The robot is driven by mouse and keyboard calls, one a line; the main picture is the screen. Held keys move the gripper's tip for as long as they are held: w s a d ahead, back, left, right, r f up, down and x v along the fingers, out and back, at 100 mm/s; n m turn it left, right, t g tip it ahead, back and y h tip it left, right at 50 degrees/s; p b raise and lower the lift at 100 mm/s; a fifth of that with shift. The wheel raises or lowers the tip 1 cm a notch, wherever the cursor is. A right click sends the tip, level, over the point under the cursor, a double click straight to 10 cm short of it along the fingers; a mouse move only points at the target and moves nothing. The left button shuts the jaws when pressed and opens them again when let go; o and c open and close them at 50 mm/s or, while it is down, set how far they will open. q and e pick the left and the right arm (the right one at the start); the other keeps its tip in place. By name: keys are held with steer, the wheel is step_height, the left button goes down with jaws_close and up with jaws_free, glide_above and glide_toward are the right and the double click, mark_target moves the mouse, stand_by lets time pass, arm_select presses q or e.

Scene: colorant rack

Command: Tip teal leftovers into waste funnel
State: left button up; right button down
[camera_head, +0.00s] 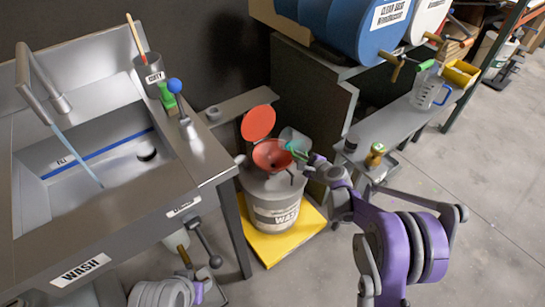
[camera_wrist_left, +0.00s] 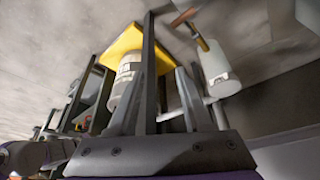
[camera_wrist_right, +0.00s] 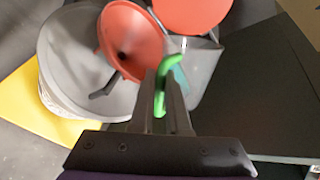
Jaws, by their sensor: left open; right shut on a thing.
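A grey waste drum (camera_head: 273,215) carries a red funnel (camera_head: 271,156), with a round red lid (camera_head: 258,122) raised behind it. My right gripper (camera_head: 308,158) is shut on the green handle of a clear cup (camera_head: 296,138) beside the funnel's right rim. In the right wrist view the green handle (camera_wrist_right: 163,80) sits between the fingers, and the cup (camera_wrist_right: 200,62) shows a teal patch (camera_wrist_right: 180,84) low inside. The funnel (camera_wrist_right: 132,40) is left of the cup there, its opening visible. My left gripper (camera_wrist_left: 160,95) is open and empty, low beneath the sink bench.
The drum stands on a yellow tray (camera_head: 262,250). The steel wash sink (camera_head: 100,165) is at left, with a cup of tools (camera_head: 150,75) on its edge. A shelf at right holds a clear jug (camera_head: 428,90) under blue and white drums.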

steer(key=shift+a+f+n+h, duration=0.4)
steer(key=shift+f+n+h, duration=0.25)
steer(key=shift+n+h, duration=0.35)
stand_by(1.6)
steer(key=shift+s+a+r+n+t+h+b, duration=0.1)
steer(key=shift+a+r+n+t+h+b, duration=0.1)
steer(key=shift+a+t+h, duration=0.15)
steer(key=shift+s+a+r+n+t+h+b, duration=0.15)
steer(key=shift+a+n+h, duration=0.1)
steer(key=shift+a, duration=0.2)
stand_by(1.4)
steer(key=shift+a+r+n+h, duration=0.25)
steer(key=shift+n+h, duration=0.1)
steer(key=shift+h, duration=0.05)
stand_by(1.3)
steer(key=shift+w+d+f+m+y, duration=0.1)
steer(key=shift+d+f+m+y, duration=0.25)
steer(key=shift+d, duration=0.25)
steer(key=shift+w+d+f+m+y, duration=0.15)
steer(key=shift+d+f+m, duration=0.1)
steer(key=shift+d+m, duration=0.25)
steer(key=shift+s+d, duration=0.1)
